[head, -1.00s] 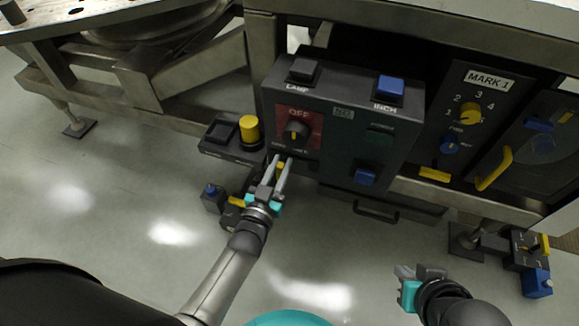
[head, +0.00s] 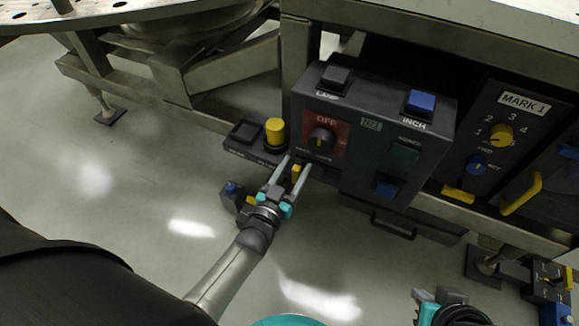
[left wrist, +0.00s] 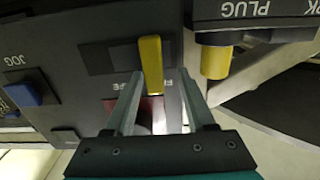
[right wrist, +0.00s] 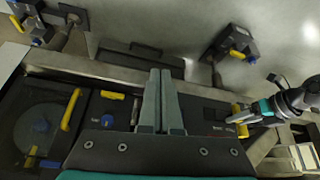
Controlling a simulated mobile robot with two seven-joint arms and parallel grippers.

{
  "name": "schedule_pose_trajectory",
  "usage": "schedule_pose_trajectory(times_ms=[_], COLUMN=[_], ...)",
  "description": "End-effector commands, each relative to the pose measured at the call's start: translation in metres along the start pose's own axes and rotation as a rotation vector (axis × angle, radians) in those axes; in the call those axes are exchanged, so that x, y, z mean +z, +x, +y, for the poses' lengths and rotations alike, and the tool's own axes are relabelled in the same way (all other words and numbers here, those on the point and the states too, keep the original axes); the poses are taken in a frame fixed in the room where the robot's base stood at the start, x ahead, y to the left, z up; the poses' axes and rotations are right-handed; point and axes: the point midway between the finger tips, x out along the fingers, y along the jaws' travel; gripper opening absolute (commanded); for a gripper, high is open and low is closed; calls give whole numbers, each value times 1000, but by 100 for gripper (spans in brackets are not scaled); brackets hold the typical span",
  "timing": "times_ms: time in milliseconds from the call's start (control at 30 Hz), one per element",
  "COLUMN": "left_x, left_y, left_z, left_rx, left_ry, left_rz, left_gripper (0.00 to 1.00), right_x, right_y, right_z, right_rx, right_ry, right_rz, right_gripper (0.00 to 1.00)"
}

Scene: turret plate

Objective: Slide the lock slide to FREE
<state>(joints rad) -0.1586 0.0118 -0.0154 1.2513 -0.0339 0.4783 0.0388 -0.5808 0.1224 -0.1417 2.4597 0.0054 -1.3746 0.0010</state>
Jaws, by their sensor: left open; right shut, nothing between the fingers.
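The lock slide shows as a yellow tab (left wrist: 151,65) in a dark slot in the left wrist view, nearer the slot's right end there. Its lettering is partly hidden by a finger, so I cannot read the full label. In the head view the yellow tab (head: 296,170) sits at the panel's lower left, below the OFF dial (head: 321,140). My left gripper (head: 297,161) is open, with its fingertips either side of the tab; contact cannot be told. My right gripper (right wrist: 160,72) is shut and empty, away from the slide; it is partly cut off at the head view's bottom edge.
The control box (head: 345,115) carries a blue INCH button (head: 421,101) and a black LAMP button (head: 335,77). A yellow plug (head: 275,130) stands left of the slide. The MARK 1 panel (head: 500,125) is at right.

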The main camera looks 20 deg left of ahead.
Motion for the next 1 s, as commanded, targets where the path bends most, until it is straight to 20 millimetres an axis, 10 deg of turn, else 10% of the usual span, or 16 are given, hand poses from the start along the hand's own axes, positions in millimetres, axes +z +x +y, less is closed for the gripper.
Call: schedule_pose_trajectory(times_ms=[1000], left_x=[0], left_y=[-149], left_z=[-1], left_rx=[-1], left_ry=[0], left_rz=[-2], left_gripper=[55], right_x=[53], right_y=[65], right_z=[5], right_rx=[10], right_ry=[4], right_rz=[-192], right_gripper=[0])
